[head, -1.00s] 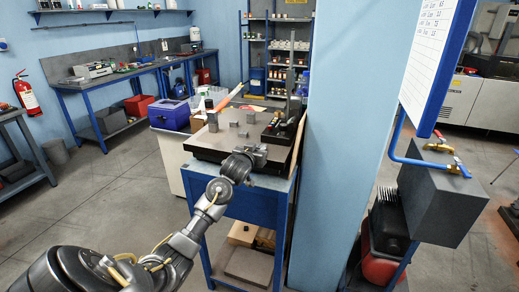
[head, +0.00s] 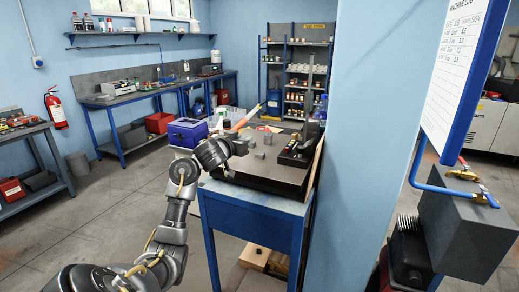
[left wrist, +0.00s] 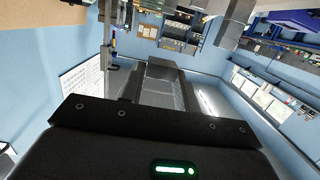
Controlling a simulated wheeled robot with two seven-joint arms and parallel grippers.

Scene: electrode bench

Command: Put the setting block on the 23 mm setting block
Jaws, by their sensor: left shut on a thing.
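My left gripper (head: 238,148) is over the left part of the dark surface plate (head: 268,176) in the head view. It is shut on a grey setting block (left wrist: 162,68), which shows between the fingers in the left wrist view. In the head view the held block is hard to make out against the gripper. Small grey blocks stand on the plate just right of the gripper: one nearer (head: 259,155) and one farther back (head: 268,140). I cannot tell which block is the 23 mm one. My right gripper is not in view.
The plate sits on a blue stand (head: 255,215). A black instrument with a tall column (head: 300,148) stands at its right. A blue box (head: 187,132) is behind at left. A blue pillar (head: 365,150) rises close on the right. The plate's front is clear.

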